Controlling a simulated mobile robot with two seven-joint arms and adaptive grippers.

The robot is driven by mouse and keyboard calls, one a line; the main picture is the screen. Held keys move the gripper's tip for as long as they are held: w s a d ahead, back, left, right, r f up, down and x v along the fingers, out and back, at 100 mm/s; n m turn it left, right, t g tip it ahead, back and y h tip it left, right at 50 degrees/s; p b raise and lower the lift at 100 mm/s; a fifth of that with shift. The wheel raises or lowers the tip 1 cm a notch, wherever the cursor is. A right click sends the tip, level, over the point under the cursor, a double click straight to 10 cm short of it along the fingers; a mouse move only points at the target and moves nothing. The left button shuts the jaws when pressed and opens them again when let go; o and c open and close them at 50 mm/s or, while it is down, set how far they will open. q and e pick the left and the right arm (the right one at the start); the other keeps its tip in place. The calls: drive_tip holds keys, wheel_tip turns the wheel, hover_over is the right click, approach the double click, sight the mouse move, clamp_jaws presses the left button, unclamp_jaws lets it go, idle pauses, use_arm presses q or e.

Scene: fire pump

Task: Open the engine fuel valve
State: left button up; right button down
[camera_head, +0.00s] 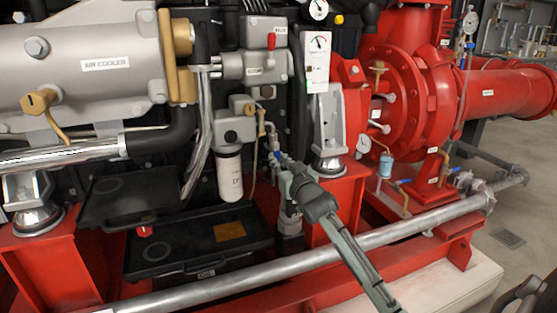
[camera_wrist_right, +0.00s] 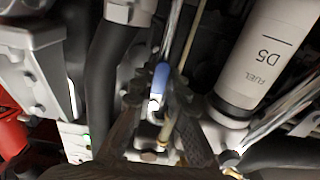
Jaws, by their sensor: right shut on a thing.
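The engine fuel valve is a small valve with a blue lever handle (camera_wrist_right: 160,80) on a thin pipe, seen in the wrist view between my fingertips. In the head view only a small bit of blue (camera_head: 277,156) shows there, just left of my gripper. My right gripper (camera_head: 284,166) reaches in from the lower right and is shut on the blue handle. Its two dark fingers (camera_wrist_right: 158,112) also show in the wrist view, one on each side of the handle. The fingers hide part of the valve body. My left gripper is not in view.
A white fuel filter (camera_head: 230,175) hangs left of the valve and looms large in the wrist view (camera_wrist_right: 265,60). A grey pipe (camera_head: 300,262) runs along the front under my arm. Black trays (camera_head: 195,238) lie lower left. The red pump (camera_head: 425,95) stands right.

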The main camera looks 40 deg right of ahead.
drive_tip(key=c, duration=1.5)
unclamp_jaws()
drive_tip(key=v, duration=1.2)
